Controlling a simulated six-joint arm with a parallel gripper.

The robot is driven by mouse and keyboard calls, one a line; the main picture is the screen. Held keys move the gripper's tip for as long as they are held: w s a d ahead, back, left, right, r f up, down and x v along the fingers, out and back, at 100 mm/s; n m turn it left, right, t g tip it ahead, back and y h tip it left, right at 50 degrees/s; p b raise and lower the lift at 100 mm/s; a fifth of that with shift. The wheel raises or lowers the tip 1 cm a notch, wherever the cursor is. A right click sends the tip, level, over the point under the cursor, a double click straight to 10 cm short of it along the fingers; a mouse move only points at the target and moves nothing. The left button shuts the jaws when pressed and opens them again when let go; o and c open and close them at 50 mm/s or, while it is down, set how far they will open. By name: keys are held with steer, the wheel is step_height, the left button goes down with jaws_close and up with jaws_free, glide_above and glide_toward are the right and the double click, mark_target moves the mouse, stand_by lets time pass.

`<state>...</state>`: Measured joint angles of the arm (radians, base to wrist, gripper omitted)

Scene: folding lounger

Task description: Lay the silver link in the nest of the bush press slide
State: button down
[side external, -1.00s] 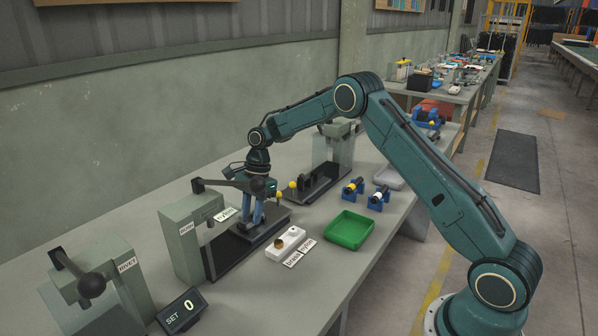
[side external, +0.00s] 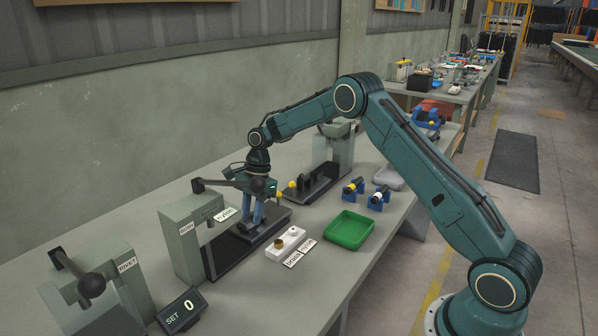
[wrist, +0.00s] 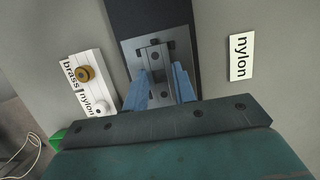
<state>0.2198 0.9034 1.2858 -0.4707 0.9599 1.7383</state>
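My gripper (wrist: 160,76) points straight down over the black slide of the bush press (side external: 184,235). Its two blue fingers stand on either side of the silver link (wrist: 154,60), a narrow grey bar with dark holes. The link lies over the pale metal nest plate (wrist: 129,47) on the slide, lined up along it. The fingertips are close to the link's sides; whether they press on it cannot be told. In the side view the fingers (side external: 252,216) come down to the slide and hide the link.
A white bush holder (side external: 285,243) with a brass bush (wrist: 85,73) and a white nylon bush stands beside the slide. A green tray (side external: 349,230) and blue stands (side external: 379,198) are to the right. The rivet press (side external: 98,280) and SET display (side external: 180,310) are at front left.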

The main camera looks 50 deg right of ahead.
steer(key=c, duration=1.1)
jaws_free()
steer(key=shift+o, duration=0.2)
steer(key=v, duration=1.3)
steer(key=shift+r, duration=0.35)
